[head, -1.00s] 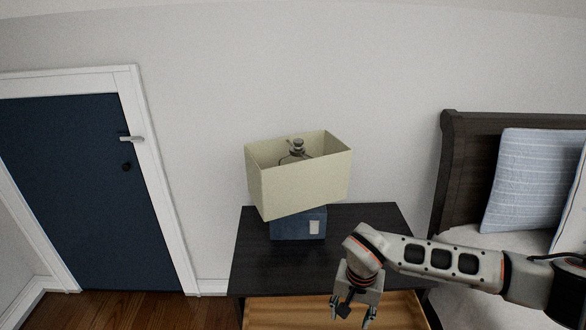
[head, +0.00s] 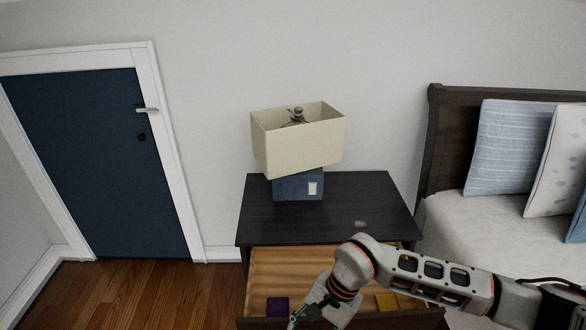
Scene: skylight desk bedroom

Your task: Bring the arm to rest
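My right arm comes in from the right, across the front of the dark nightstand (head: 290,222). My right gripper (head: 309,318) points down over the open drawer (head: 300,265) at the bottom of the head view. Its fingertips are partly cut off by the picture edge, so I cannot tell how far apart they are. I see nothing held in the visible part. My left arm and gripper are not in view.
A purple block (head: 277,306) and a yellow block (head: 386,301) lie in the drawer. A lamp (head: 298,140) stands on the nightstand, with a small flat item (head: 361,223) near the right front. A bed (head: 450,230) is at right, a blue door (head: 95,165) at left.

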